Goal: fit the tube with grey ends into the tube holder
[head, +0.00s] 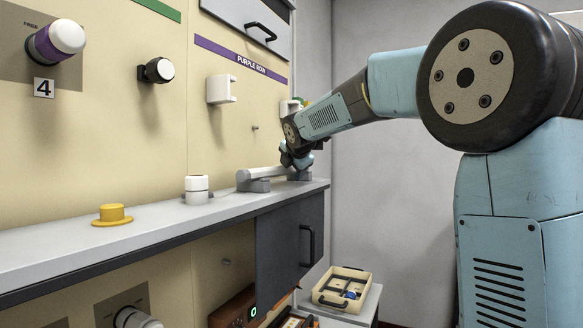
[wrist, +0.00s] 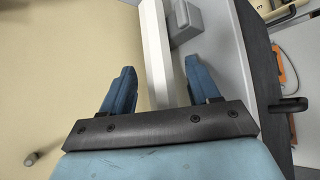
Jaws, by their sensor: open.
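A pale tube (head: 265,171) lies along the shelf at the far end, near the wall, with grey blocks (head: 254,183) at it. In the wrist view the tube (wrist: 157,50) runs lengthwise between my fingers, with a grey block (wrist: 184,20) beside it at the top. My gripper (wrist: 160,84) is open, one finger on each side of the tube, with a gap on the left; contact on the right cannot be told. In the head view my gripper (head: 298,161) is small and partly hidden at the tube's far end. Two white wall brackets, one nearer (head: 221,89) and one farther (head: 289,107), look like the tube holder.
The shelf (head: 150,222) carries a white cylinder (head: 196,189) and a yellow knob (head: 112,214). A dark cabinet door (head: 288,240) hangs below it. A cream tray (head: 341,289) with small items stands lower right. Wall knobs project at upper left.

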